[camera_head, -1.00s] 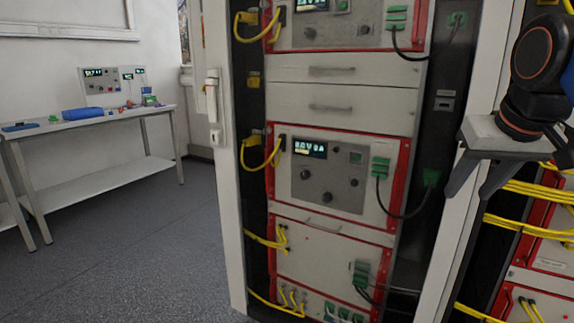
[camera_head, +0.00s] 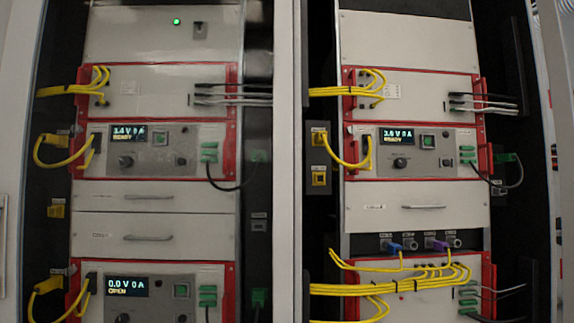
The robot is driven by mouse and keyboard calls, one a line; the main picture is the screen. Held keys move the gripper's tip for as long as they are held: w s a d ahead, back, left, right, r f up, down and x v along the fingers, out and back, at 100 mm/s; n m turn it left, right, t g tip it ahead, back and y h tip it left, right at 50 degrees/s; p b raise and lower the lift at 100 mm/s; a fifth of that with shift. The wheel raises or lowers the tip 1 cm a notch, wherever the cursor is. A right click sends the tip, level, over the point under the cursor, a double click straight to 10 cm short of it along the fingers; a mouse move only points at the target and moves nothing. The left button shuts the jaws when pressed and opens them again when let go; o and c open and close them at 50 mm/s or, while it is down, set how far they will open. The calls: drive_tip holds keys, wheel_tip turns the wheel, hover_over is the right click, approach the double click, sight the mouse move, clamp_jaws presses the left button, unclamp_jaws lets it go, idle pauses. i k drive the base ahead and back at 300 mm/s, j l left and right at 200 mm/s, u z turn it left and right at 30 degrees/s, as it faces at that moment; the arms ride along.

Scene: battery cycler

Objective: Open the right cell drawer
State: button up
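The right rack has a pale drawer front (camera_head: 460,194) with a grey horizontal bar handle (camera_head: 424,207) and a small label to the handle's left. It looks shut, level with the panels around it. The left rack has two stacked pale drawer fronts, the upper (camera_head: 100,196) and the lower (camera_head: 95,225), each with a bar handle; both look shut. The label text is too small to read. My gripper is out of view, so its distance from any handle cannot be told.
A pale post (camera_head: 287,160) stands between the two racks. Below the right drawer, a blue plug (camera_head: 394,247) and a purple plug (camera_head: 440,246) sit in a dark connector strip. Yellow cables (camera_head: 400,287) bunch below that. A dark cable (camera_head: 508,181) hangs at the right.

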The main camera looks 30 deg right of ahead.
sight(371, 207)
drive_tip(key=l+z, duration=0.15)
drive_tip(key=z, duration=1.35)
drive_tip(key=i+j, duration=0.05)
